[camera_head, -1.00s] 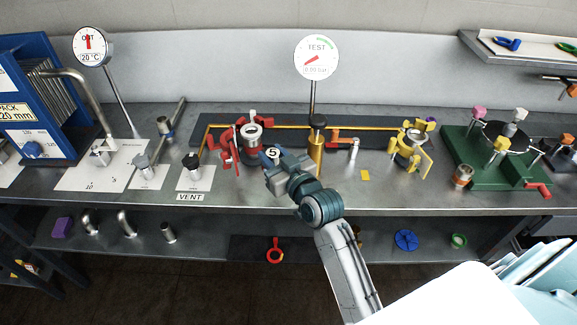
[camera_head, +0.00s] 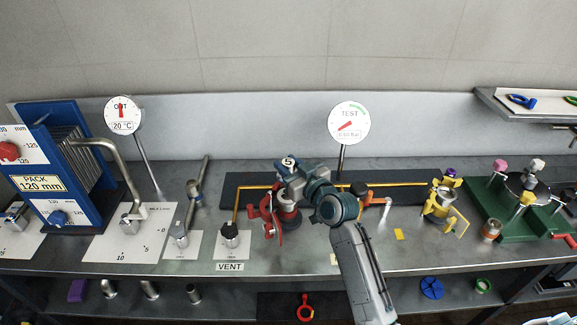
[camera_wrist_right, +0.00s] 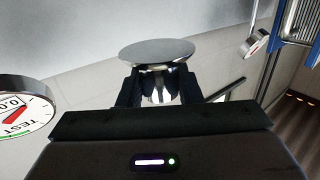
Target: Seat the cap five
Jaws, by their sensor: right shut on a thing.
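The cap marked 5 (camera_head: 288,161) is a round piece with a white numbered spot on a dark face. My right gripper (camera_head: 289,174) is shut on it and holds it up, above or behind the red-clamped fitting (camera_head: 287,203) in the head view; the depth gap is unclear. In the right wrist view the cap shows as a shiny metal disc (camera_wrist_right: 157,51) with a stem between the dark fingers (camera_wrist_right: 158,87). The fingers and wrist partly hide the red-clamped fitting. My left gripper is out of view.
A TEST gauge (camera_head: 349,122) rises behind my right arm. A knob on the VENT plate (camera_head: 229,236) and a blue plate pack (camera_head: 50,180) are left. The front bench strip is mostly clear.

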